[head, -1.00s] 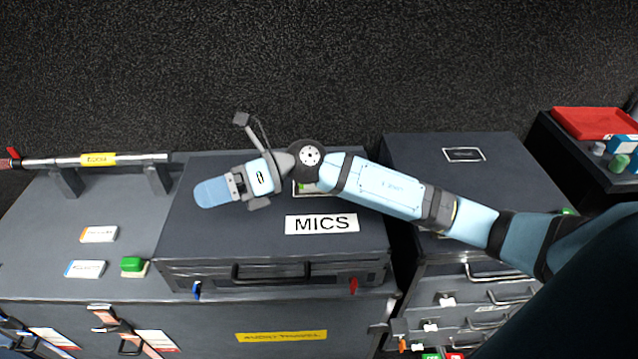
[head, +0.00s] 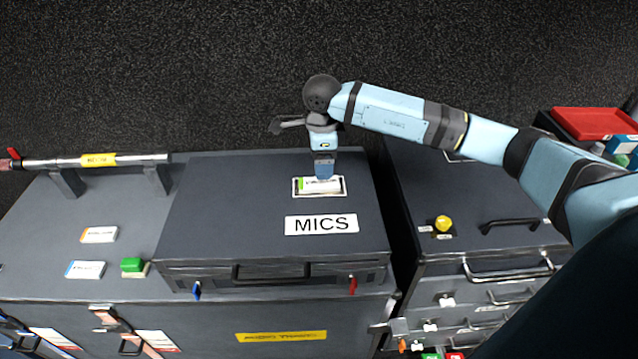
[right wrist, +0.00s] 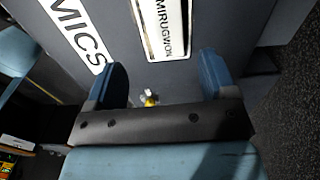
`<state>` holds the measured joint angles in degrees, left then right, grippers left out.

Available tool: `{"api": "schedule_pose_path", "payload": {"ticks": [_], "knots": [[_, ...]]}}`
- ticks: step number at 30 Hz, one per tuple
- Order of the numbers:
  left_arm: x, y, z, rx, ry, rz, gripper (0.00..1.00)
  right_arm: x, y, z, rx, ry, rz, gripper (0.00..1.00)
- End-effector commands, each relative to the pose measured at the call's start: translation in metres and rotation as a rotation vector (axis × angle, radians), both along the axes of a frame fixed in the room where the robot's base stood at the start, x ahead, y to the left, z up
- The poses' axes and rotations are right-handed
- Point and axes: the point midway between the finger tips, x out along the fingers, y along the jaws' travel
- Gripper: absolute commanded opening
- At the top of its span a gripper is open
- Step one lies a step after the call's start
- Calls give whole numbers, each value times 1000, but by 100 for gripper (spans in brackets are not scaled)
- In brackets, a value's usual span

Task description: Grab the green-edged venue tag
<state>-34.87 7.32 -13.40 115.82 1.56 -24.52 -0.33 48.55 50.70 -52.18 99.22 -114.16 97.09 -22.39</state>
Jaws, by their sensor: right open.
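The green-edged venue tag (head: 325,185) lies in a white-outlined frame on top of the MICS case (head: 230,215). It is white with a green end at the left, and the gripper hides part of its far side. In the right wrist view a white tag with black lettering (right wrist: 163,22) lies past the fingertips, cut by the top edge; its green does not show. My right gripper (head: 324,176) points down just above the tag. Its two blue fingers (right wrist: 162,72) are apart, with nothing between them. I cannot tell whether they touch the tag. My left gripper is not in view.
An orange-edged tag (head: 99,234), a blue-edged tag (head: 86,269) and a green block (head: 132,264) lie left of the case. A drawer cabinet (head: 480,262) with a yellow knob (head: 443,223) stands at right. A red tray (head: 592,122) is far right.

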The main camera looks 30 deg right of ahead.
Motion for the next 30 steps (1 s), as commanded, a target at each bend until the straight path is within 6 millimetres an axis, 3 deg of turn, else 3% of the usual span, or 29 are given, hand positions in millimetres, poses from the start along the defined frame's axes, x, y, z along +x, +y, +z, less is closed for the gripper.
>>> {"api": "schedule_pose_path", "payload": {"ticks": [11, 18, 26, 30], "knots": [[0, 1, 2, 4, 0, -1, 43, 3, 2, -29, 3, 2, 0, 78], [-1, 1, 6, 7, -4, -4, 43, 9, 2, -64, 2, 1, 0, 78], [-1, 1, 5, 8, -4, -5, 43, 9, 2, -69, 2, -1, 1, 78], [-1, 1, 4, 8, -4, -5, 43, 9, 2, -69, 2, -1, 1, 46]]}}
